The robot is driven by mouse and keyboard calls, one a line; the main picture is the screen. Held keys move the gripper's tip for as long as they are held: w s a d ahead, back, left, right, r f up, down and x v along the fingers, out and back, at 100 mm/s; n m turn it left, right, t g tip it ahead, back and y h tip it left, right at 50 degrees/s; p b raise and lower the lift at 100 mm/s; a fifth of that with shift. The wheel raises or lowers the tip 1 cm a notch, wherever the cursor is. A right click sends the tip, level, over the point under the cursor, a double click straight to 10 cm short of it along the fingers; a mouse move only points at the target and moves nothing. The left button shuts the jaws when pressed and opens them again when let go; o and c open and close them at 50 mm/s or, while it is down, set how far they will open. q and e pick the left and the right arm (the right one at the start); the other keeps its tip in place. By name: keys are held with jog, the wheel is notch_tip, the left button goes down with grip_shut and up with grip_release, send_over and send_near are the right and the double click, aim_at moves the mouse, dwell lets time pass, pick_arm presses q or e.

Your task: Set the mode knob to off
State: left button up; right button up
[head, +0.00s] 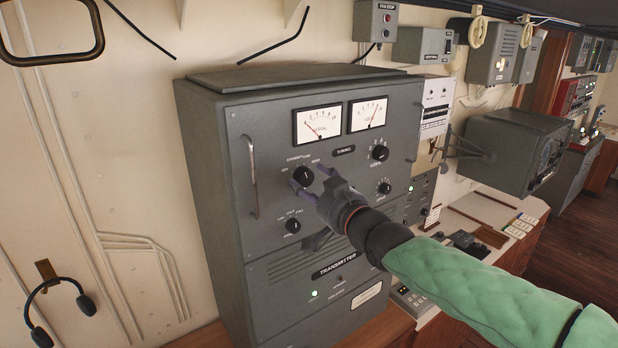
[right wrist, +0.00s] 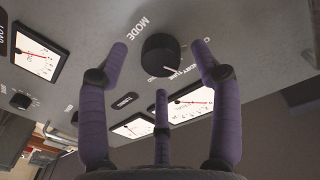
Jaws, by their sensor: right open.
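The mode knob (head: 303,175) is a round black dial on the grey transmitter panel (head: 225,150), below the left meter. In the right wrist view, the knob (right wrist: 161,54) has "MODE" printed beside it. Its white mark points to the lower right, toward small lettering that I cannot fully read. My right gripper (head: 311,178) is open in front of the knob. In the right wrist view, the gripper's purple fingers (right wrist: 161,60) stand apart around the knob, with a gap on each side; I cannot tell how far they are from the panel. My left gripper is not in view.
Two meters (head: 319,125) sit above the knob. A metal handle (head: 251,177) is to its left. Another black knob (head: 292,226) is below it, and two more are to the right. A headset (head: 58,300) hangs on the left wall. A grey monitor (head: 513,150) stands to the right.

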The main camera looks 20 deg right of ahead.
jog(key=shift+x, duration=0.95)
